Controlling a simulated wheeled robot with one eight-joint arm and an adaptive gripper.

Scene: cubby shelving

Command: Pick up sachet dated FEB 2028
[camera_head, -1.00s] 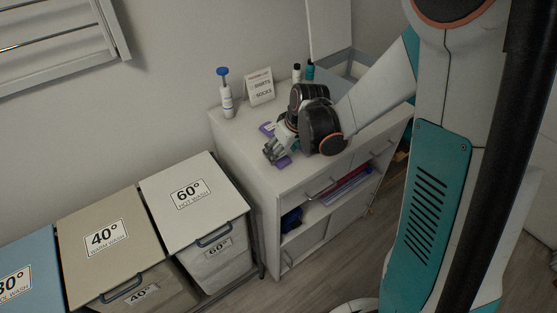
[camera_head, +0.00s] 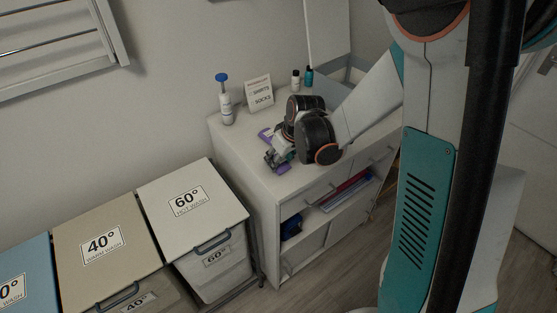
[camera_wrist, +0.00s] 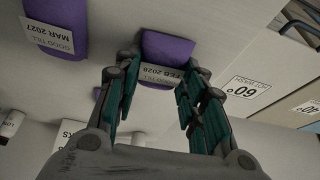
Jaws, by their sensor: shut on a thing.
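The sachet dated FEB 2028 (camera_wrist: 168,47) is purple with a pale printed label, which reads upside down in the wrist view. It also shows in the head view (camera_head: 284,168) as a small purple patch by my gripper on the white cabinet top. My gripper (camera_wrist: 165,72) has its teal-padded fingers on both sides of this sachet and is shut on it; the fingers cover part of its edges. In the head view my gripper (camera_head: 276,159) is low over the cabinet top. A second purple sachet, labelled MAR 2027 (camera_wrist: 62,12), lies apart from the fingers.
A blue-topped bottle (camera_head: 225,104), a sign (camera_head: 259,93) and two small bottles (camera_head: 302,77) stand at the back of the cabinet (camera_head: 240,150). Lidded wash bins (camera_head: 190,225) stand to its left.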

